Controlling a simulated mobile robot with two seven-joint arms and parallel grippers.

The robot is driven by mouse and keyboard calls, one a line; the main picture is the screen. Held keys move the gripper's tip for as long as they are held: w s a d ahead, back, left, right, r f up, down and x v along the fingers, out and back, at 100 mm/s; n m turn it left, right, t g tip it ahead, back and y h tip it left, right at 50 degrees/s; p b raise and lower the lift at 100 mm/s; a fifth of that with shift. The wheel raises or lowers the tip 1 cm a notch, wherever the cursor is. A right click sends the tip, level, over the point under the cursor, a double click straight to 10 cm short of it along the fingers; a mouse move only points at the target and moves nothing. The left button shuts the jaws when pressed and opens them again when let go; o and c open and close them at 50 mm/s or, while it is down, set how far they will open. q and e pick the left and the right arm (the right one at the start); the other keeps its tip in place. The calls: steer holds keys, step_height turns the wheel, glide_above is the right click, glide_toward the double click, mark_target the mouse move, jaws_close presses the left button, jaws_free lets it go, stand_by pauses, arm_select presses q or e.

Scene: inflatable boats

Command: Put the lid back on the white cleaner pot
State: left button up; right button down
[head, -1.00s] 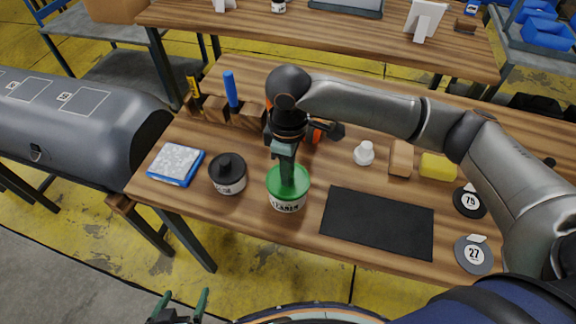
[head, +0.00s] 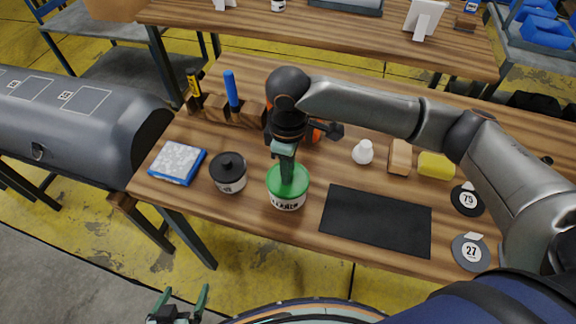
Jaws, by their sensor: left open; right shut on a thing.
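The white cleaner pot (head: 287,203) stands upright near the front edge of the table, its label facing me. A green lid (head: 296,184) sits on its top; from here I cannot tell whether it is fully seated. My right gripper (head: 287,180) comes down from above and is shut on the lid; the fingertips and the lid's middle are partly hidden. My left gripper (head: 182,304) is open and empty at the bottom of the view, below the table's front edge.
A black mat (head: 376,220) lies to the right. A white bottle (head: 362,152), wooden block (head: 400,157), yellow block (head: 436,166) and discs (head: 470,252) are further right.

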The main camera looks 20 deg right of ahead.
steer(key=p, duration=0.4)
steer(key=shift+f, duration=0.15)
stand_by(2.6)
stand_by(0.3)
steer(key=shift+c, duration=0.4)
jaws_free()
steer(key=shift+r+p, duration=1)
steer(key=shift+r, duration=2.5)
jaws_close()
